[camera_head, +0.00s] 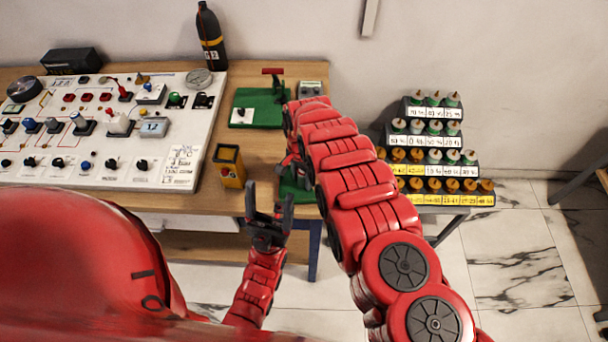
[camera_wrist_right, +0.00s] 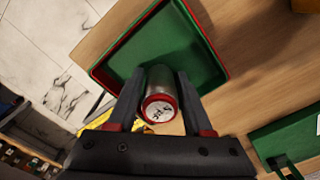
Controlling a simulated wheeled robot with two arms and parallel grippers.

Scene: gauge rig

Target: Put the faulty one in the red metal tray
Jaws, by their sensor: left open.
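In the right wrist view, a silver cylindrical gauge (camera_wrist_right: 161,84) with a red rim and a white dial face sits between the fingers of my right gripper (camera_wrist_right: 160,74). The fingers press on both its sides. Behind it lies a tray with a green inside and a red rim (camera_wrist_right: 122,42); I cannot tell whether the gauge touches its floor. In the head view, my right arm hides most of this area, and a green part of the tray (camera_head: 297,190) shows beside it. My left gripper (camera_head: 270,203) is open and empty in front of the table edge.
A white control panel (camera_head: 185,140) fills the left of the wooden table. A yellow-and-black box (camera_head: 229,168), a green stand with a red handle (camera_head: 262,108) and a black bottle (camera_head: 210,38) stand near it. A stepped rack of bottles (camera_head: 435,155) is at right.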

